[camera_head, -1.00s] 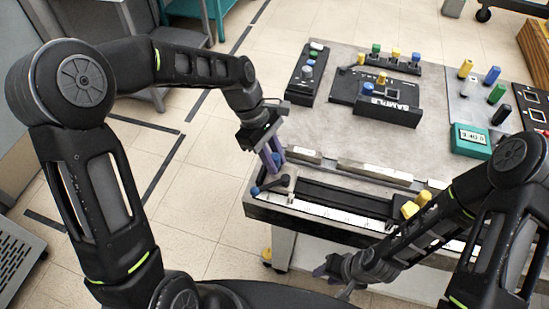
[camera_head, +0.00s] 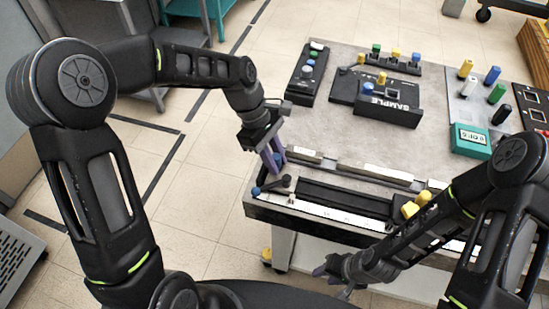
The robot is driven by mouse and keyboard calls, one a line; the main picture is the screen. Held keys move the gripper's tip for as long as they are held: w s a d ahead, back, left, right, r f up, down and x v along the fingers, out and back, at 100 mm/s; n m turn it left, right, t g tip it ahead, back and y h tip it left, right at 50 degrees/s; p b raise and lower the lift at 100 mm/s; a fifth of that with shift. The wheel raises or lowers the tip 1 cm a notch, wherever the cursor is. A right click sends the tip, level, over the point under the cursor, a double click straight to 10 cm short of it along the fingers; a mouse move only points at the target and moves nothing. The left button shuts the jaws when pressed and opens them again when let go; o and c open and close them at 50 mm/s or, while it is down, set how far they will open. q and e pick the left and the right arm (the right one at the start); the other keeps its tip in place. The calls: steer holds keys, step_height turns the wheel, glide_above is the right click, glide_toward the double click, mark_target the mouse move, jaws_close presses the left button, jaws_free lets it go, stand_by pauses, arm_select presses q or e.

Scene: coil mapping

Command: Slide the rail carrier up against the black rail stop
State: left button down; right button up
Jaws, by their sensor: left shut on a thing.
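My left gripper (camera_head: 272,161) points down at the left end of the rail (camera_head: 345,199), its fingers close together on a small part that they mostly hide. This part appears to be the rail carrier (camera_head: 281,190), a small pale block low at the rail's left end. A dark knob or lever (camera_head: 286,181) and a blue knob (camera_head: 256,191) sit beside the fingertips. I cannot tell for sure which dark piece is the black rail stop. My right gripper (camera_head: 332,272) hangs in front of the table's near edge, away from the rail; its jaw opening is unclear.
A ruler strip (camera_head: 335,214) runs along the near edge. A black SAMPLE box (camera_head: 385,108), a teal meter (camera_head: 470,140) and colored plugs (camera_head: 497,92) stand farther back. The table middle is clear.

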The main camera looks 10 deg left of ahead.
arm_select(q)
steer(key=d, duration=0.8)
steer(key=s+d, duration=0.1)
steer(key=d, duration=1.5)
steer(key=shift+s+d, duration=0.1)
steer(key=shift+s, duration=0.15)
steer(key=c, duration=1.3)
jaws_free()
steer(key=shift+o, duration=0.5)
steer(key=s+v, duration=0.1)
steer(key=v, duration=0.6)
steer(key=shift+w+r+b, duration=0.3)
steer(key=shift+w+r, duration=0.1)
steer(key=shift+w, duration=0.15)
